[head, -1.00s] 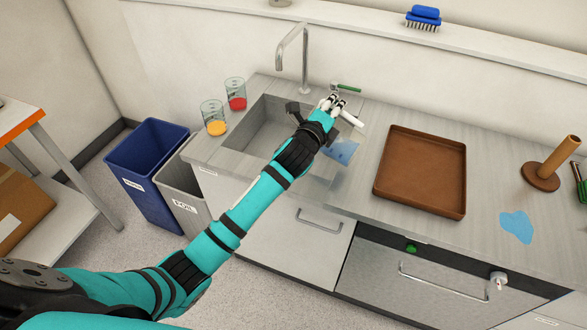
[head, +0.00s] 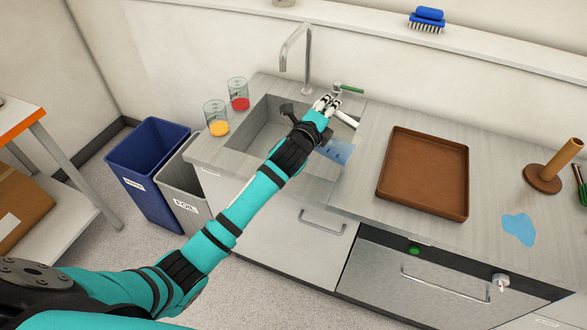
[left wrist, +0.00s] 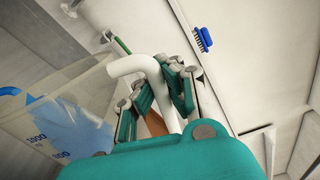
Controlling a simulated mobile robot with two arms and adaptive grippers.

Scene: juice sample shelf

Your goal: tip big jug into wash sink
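The big jug is clear, with blue markings, blue contents and a white handle. In the head view the jug (head: 338,153) is at the sink's right edge, partly hidden by my arm. My left gripper (head: 325,104) is at its handle, above the right part of the wash sink (head: 250,136). In the left wrist view the jug (left wrist: 70,125) fills the left side, and the fingers (left wrist: 155,95) are closed around the white handle. I cannot tell how far the jug is tilted. My right gripper is not in view.
A tall tap (head: 307,60) stands behind the sink. Beakers with red (head: 239,101) and orange (head: 218,128) contents stand at its left. A brown tray (head: 385,186) and a blue puddle (head: 518,228) lie on the counter at right. Bins (head: 147,160) stand on the floor at left.

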